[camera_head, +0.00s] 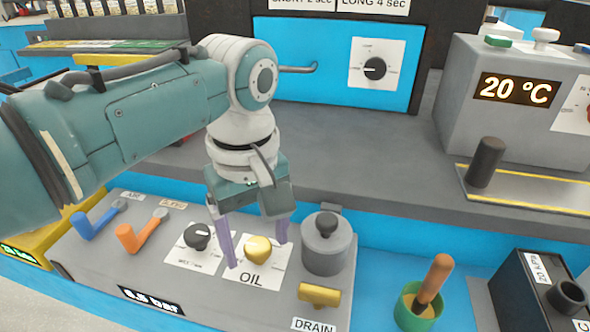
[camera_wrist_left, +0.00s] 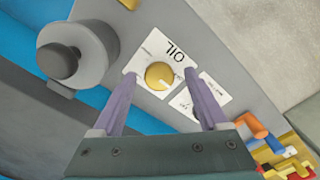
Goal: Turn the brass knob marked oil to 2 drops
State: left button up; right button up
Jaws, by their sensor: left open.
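The brass knob (camera_head: 258,249) sits on a white plate (camera_head: 256,275) marked OIL, on the grey console's top. My left gripper (camera_head: 256,255) points down over it, open, with one purple finger on each side of the knob in the head view. In the left wrist view the brass knob (camera_wrist_left: 159,76) shows between and beyond the open fingertips (camera_wrist_left: 160,78), with no contact visible. A pale pointer line shows on the knob, but the scale marks are too small to read. My right gripper is in neither view.
A black knob (camera_head: 197,236) stands left of the OIL plate, and a grey cylinder with a dark top (camera_head: 326,246) stands right. Blue (camera_head: 97,221) and orange (camera_head: 140,234) levers lie farther left. A brass DRAIN handle (camera_head: 319,295) is in front of the cylinder.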

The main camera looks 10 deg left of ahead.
pick_arm(q)
grip_shut()
dwell(0.6)
